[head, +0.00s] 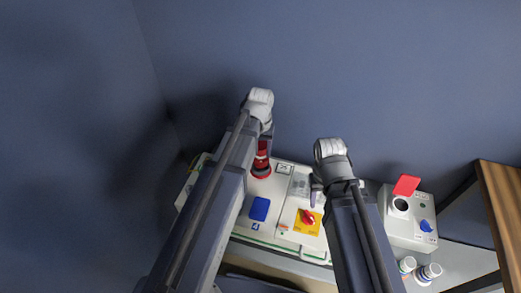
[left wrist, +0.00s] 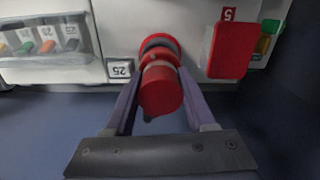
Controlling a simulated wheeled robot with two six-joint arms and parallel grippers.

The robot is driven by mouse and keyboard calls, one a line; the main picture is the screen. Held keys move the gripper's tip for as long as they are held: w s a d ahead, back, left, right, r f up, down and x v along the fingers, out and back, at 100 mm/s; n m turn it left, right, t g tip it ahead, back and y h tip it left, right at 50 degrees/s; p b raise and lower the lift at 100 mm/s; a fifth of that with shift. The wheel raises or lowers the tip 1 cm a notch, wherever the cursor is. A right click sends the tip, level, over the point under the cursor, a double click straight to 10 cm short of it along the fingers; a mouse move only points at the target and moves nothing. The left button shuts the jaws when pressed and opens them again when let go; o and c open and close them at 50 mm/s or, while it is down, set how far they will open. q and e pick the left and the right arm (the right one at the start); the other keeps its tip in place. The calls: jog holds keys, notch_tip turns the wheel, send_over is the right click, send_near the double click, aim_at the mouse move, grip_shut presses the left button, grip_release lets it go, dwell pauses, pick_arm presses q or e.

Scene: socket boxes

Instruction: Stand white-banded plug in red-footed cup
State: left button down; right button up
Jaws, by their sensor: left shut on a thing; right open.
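A red plug (left wrist: 160,90) with a pale band stands at a red-collared socket (left wrist: 158,42) on the white panel in the left wrist view. It also shows in the head view (head: 262,157), partly covered by my arm. My left gripper (left wrist: 160,103) is shut on the plug, one finger on each side. I cannot tell whether the plug is fully seated. My right gripper (head: 317,187) is open over the panel, its fingers mostly hidden by the arm. Two small white cups stand at the lower right, a left one (head: 407,265) and a right one (head: 429,272); their foot colours are unclear.
The panel carries a blue cover (head: 259,209), a red knob on a yellow plate (head: 307,220) and a red lid (left wrist: 229,51). A wooden edge (head: 501,215) borders the far right.

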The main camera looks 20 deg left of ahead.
pick_arm(q)
jog(key=shift+f, duration=0.1)
pick_arm(e)
jog(key=shift+f, duration=0.1)
pick_arm(q)
jog(key=shift+f+b, duration=0.8)
jog(key=shift+b, duration=0.05)
pick_arm(e)
jog(key=shift+f, duration=0.8)
pick_arm(q)
jog(key=shift+f, duration=0.1)
pick_arm(e)
jog(key=shift+f, duration=0.1)
pick_arm(q)
jog(key=shift+f+b, duration=0.65)
jog(key=shift+b, duration=0.1)
pick_arm(e)
jog(key=shift+f, duration=0.65)
pick_arm(q)
jog(key=shift+c, duration=0.8)
grip_release()
jog(key=shift+r, duration=0.15)
pick_arm(e)
jog(key=shift+r, duration=0.15)
pick_arm(q)
jog(key=shift+r, duration=0.1)
pick_arm(e)
jog(key=shift+r, duration=0.1)
